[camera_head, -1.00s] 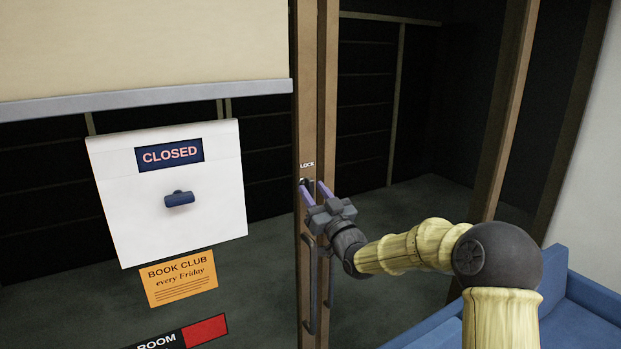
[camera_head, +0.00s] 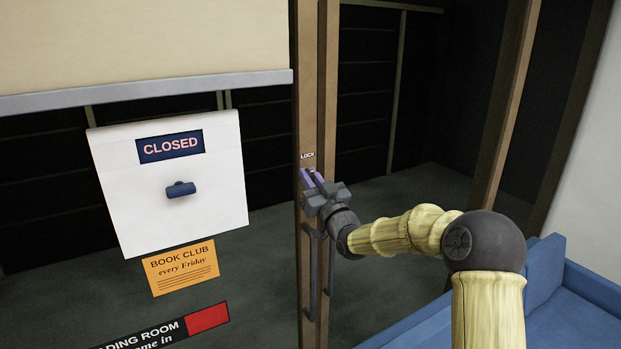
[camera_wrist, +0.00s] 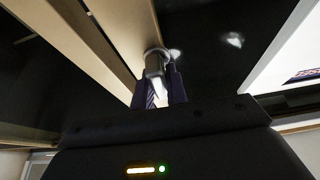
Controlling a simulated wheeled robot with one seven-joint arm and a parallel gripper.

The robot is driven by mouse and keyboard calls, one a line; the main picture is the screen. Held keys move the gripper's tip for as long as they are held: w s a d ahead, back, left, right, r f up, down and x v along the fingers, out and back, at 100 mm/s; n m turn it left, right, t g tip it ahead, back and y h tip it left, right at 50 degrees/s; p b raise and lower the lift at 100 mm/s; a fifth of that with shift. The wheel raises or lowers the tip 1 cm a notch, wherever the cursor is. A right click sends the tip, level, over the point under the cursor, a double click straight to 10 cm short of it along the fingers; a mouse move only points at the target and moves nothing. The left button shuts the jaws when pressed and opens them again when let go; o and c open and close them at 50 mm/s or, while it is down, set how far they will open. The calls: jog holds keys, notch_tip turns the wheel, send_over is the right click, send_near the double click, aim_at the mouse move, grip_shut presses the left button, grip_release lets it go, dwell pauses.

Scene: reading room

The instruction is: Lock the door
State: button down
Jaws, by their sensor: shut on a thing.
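The door has a brown wooden frame edge (camera_head: 310,100) and dark glass. A small "LOCK" label (camera_head: 307,156) sits on the frame just above my gripper. My gripper (camera_head: 310,178) is at the frame under that label, its purple fingers close together. In the wrist view my gripper (camera_wrist: 160,88) is shut on a small metallic lock knob (camera_wrist: 155,62) that stands out from the wooden frame. In the head view the fingers hide the knob. I cannot tell from these views whether the bolt is thrown. Long dark door handles (camera_head: 311,270) hang below my gripper.
A white "CLOSED" sign (camera_head: 170,222) with a blue knob hangs on the glass at left. An orange book club notice (camera_head: 181,268) is below it. A blind (camera_head: 140,45) covers the upper glass. A blue sofa (camera_head: 575,310) stands at lower right.

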jog(key=shift+f+m+b, duration=0.1)
jog(key=shift+m+b, duration=0.2)
jog(key=shift+b, duration=0.05)
jog(key=shift+d+f+m+t+h+b, duration=0.15)
jog(key=shift+m+t+h+b, duration=0.25)
jog(key=shift+m+h+b, duration=0.55)
jog(key=m+h+b, duration=0.1)
jog(key=m+b, duration=0.2)
jog(key=shift+m+t+b, duration=0.3)
jog(key=shift+m+t, duration=0.05)
jog(key=shift+t, duration=0.05)
jog(key=m+h+b, duration=0.1)
jog(key=m+b, duration=0.1)
jog(key=m, duration=0.1)
jog(key=m+h+b, duration=0.2)
jog(key=m, duration=0.2)
jog(key=shift+h, duration=0.25)
jog(key=m+h, duration=0.1)
jog(key=m, duration=0.1)
jog(key=m+g+b, duration=0.1)
jog(key=m, duration=0.2)
jog(key=shift+w+m+h, duration=0.1)
jog(key=shift+m+h, duration=0.2)
jog(key=shift+h, duration=0.1)
jog(key=shift+d+m+g+h+p, duration=0.15)
jog(key=shift+m+g+h+p, duration=0.5)
jog(key=shift+m, duration=1.15)
jog(key=shift+b, duration=0.3)
